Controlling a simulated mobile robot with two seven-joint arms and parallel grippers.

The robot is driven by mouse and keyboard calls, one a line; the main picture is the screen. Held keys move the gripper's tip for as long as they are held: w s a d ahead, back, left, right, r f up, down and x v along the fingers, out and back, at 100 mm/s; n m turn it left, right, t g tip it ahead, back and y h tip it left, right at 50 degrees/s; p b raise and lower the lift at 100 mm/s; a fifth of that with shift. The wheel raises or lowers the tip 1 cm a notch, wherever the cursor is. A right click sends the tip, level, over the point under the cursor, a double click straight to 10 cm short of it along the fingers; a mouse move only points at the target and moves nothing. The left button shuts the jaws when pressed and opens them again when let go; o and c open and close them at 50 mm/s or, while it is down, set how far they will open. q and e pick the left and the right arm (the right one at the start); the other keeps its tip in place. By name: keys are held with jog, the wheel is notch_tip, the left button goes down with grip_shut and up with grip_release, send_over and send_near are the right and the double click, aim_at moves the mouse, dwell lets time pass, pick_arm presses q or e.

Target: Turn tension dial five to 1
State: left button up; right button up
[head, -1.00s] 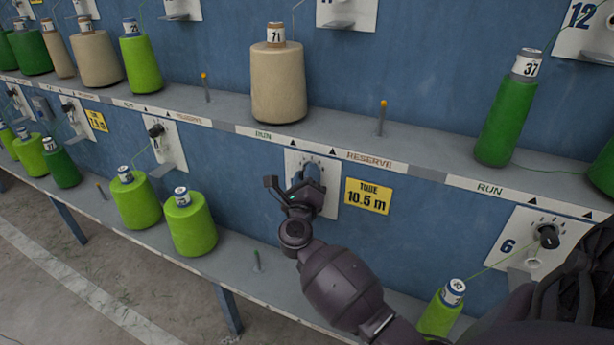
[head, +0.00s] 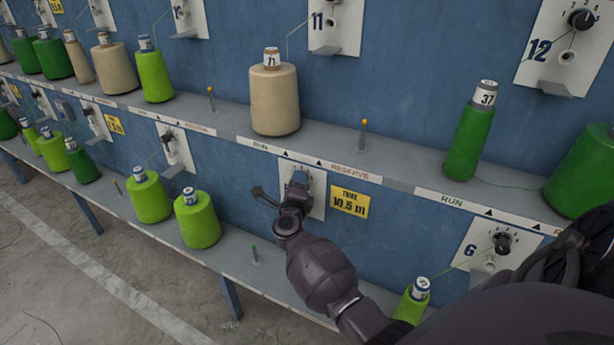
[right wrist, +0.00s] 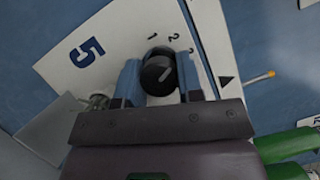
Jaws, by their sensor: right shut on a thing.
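Tension dial five is a round black knob (right wrist: 158,74) on a white plate marked 5 (right wrist: 88,52) in the right wrist view. The marks 1 and 2 show above the knob, and a third mark is partly covered by a finger. The knob's pale pointer line leans up and right, away from the 1; its exact mark is hard to tell. My right gripper (right wrist: 160,82) is shut on the knob, one blue-grey finger on each side. In the head view the right gripper (head: 298,182) covers the dial on its plate (head: 318,198). My left gripper is not in view.
A yellow tube sign (head: 349,202) is right of the plate. A shelf (head: 330,142) with a beige cone (head: 275,100) and a peg (head: 363,135) juts out above. Green cones (head: 197,220) stand on the lower shelf at left. Dial six (head: 502,243) is at right.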

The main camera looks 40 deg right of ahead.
jog(key=n+y+p, duration=0.1)
jog(key=n+p, duration=0.1)
jog(key=p, duration=0.1)
jog(key=r+n+g+p, duration=0.1)
jog(key=n+p, duration=0.2)
jog(key=shift+w+r+y+p, duration=0.1)
jog(key=shift+y+p, duration=0.25)
jog(key=shift+y, duration=0.05)
jog(key=shift+n+p, duration=0.45)
jog(key=shift+n, duration=0.05)
jog(key=n+g+p, duration=0.2)
jog(key=n, duration=0.1)
jog(key=shift+f+y+p, duration=0.3)
jog(key=shift+f+p, duration=0.1)
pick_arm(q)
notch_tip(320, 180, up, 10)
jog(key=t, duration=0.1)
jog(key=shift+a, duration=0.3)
pick_arm(e)
jog(key=shift+f+n, duration=0.15)
jog(key=shift+n, duration=0.15)
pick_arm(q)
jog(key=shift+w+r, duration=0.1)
pick_arm(e)
jog(key=o, duration=0.9)
